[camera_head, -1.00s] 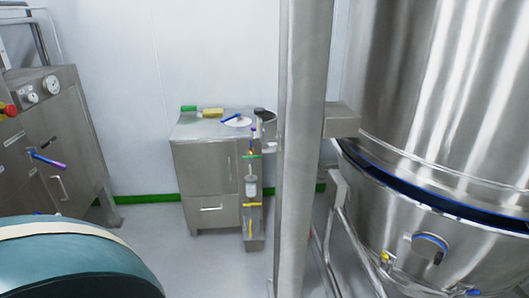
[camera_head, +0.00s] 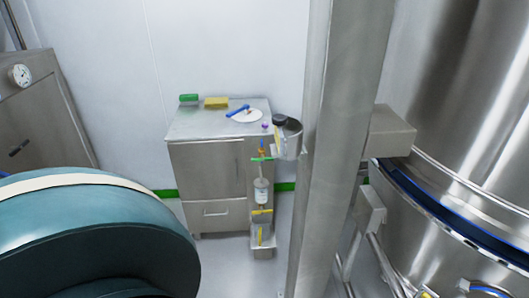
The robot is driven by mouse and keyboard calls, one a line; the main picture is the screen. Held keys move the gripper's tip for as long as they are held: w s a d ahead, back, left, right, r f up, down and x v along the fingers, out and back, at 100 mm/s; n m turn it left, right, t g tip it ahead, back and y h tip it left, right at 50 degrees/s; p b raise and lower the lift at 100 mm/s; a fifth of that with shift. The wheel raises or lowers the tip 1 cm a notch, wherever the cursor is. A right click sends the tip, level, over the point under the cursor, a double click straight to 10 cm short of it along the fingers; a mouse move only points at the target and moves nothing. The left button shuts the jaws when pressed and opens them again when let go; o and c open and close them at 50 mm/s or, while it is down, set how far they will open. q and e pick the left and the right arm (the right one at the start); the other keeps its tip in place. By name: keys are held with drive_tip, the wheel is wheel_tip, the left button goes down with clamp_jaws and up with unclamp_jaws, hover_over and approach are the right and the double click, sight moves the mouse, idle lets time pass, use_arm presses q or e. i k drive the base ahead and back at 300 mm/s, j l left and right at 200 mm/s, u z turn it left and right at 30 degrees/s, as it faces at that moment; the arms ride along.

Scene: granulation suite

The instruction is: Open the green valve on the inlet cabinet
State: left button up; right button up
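A low steel cabinet (camera_head: 205,170) stands against the far wall, left of a steel column. On its right side runs a thin vertical line of fittings with a green valve handle (camera_head: 262,159) near the top, set about crosswise. Below it are a clear bottle-like part (camera_head: 261,190) and a yellow handle (camera_head: 262,212). I cannot tell whether this is the inlet cabinet. The handle is small, and its exact position is hard to read. Neither of my grippers shows in the view.
A steel column (camera_head: 335,150) stands in front, right of the cabinet. A large steel vessel (camera_head: 460,130) fills the right. A gauge cabinet (camera_head: 45,110) stands at the left. A green block (camera_head: 188,98), yellow sponge (camera_head: 216,103) and white disc (camera_head: 247,116) lie on the cabinet. Floor shows before it.

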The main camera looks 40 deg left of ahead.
sight(262, 158)
drive_tip(key=i+j, duration=0.2)
drive_tip(key=j, duration=0.2)
drive_tip(key=i+j, duration=0.2)
drive_tip(key=j, duration=0.2)
drive_tip(key=i+j, duration=0.2)
drive_tip(key=j, duration=0.2)
drive_tip(key=i+j, duration=0.2)
drive_tip(key=j, duration=0.25)
